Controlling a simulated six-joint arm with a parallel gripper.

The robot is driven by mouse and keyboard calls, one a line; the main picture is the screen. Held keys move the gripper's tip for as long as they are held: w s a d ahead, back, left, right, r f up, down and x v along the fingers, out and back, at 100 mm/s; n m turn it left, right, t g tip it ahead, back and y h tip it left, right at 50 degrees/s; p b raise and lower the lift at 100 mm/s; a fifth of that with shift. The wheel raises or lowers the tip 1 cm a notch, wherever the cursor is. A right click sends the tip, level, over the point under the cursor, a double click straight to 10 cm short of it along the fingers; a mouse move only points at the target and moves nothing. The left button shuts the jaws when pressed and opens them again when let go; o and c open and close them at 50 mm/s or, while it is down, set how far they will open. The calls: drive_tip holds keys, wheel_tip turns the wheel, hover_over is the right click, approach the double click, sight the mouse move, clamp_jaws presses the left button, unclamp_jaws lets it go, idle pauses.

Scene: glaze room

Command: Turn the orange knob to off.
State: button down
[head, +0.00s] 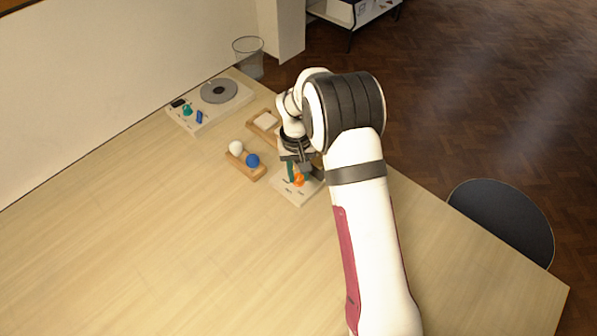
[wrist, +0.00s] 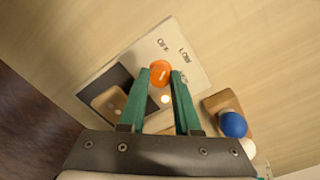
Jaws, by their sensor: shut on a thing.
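The orange knob (wrist: 160,73) is between the two teal fingers of my gripper (wrist: 161,77), which is shut on it. A pale mark shows on the knob's top. It sits on a pale control plate (wrist: 190,60) printed OFF and LOW, with a third label partly hidden by the right finger. Which label the mark points at is hard to tell. A small white light (wrist: 165,99) shows between the fingers. In the head view, the knob (head: 299,181) and plate (head: 296,196) are under my gripper (head: 297,174), partly covered by it.
A wooden tray (head: 237,168) with a white ball (head: 236,148) and a blue ball (head: 252,160) stands left of the plate. Behind are a small tray with a white block (head: 265,121) and a turntable panel (head: 208,118). The front left of the table is clear.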

sight(297, 178)
drive_tip(key=n, duration=0.5)
drive_tip(key=shift+n, duration=0.7)
drive_tip(key=c, duration=0.6)
unclamp_jaws()
drive_tip(key=r, duration=1.6)
drive_tip(key=shift+s+a, duration=0.2)
drive_tip(key=shift+a, duration=0.05)
